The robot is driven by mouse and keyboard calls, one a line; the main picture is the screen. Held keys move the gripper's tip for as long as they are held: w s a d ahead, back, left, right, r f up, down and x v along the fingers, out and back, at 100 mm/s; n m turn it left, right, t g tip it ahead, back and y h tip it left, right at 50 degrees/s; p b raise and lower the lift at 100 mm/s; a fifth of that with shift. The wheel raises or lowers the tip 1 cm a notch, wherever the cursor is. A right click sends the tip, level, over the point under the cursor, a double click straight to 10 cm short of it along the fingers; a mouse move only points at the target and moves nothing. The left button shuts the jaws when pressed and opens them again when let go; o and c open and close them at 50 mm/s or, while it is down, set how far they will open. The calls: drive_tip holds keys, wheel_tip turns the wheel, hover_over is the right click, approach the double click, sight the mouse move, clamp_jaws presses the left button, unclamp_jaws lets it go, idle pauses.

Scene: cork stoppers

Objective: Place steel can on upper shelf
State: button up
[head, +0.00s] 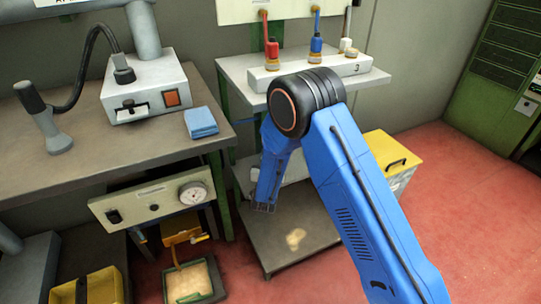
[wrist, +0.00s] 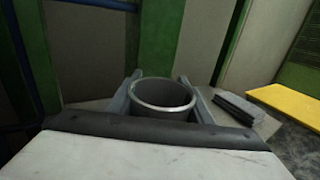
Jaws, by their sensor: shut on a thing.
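The steel can (wrist: 163,97) is a grey open-topped cylinder with a bright rim. In the wrist view it stands roughly upright between the two grey fingers of my gripper (wrist: 160,82), which is shut on it. In the head view my gripper (head: 265,206) points down in front of the stand, below its upper shelf (head: 236,70) and above its low brown shelf (head: 275,245). I cannot make out the can in the head view.
A workbench (head: 70,150) with a white device (head: 145,95) and a blue cloth (head: 200,122) stands at left. A yellow-lidded bin (head: 392,150) stands right of my arm. The red floor is open at right. A thin strip of the upper shelf's front is bare.

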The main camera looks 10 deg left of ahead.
drive_tip(key=shift+f, duration=0.1)
drive_tip(key=o, duration=1.2)
drive_tip(key=shift+c, duration=0.2)
drive_tip(key=shift+s, duration=0.2)
drive_tip(key=s, duration=0.7)
drive_tip(key=s+d, duration=0.1)
drive_tip(key=s, duration=0.3)
drive_tip(key=shift+s, duration=0.3)
drive_tip(key=shift+r, duration=0.2)
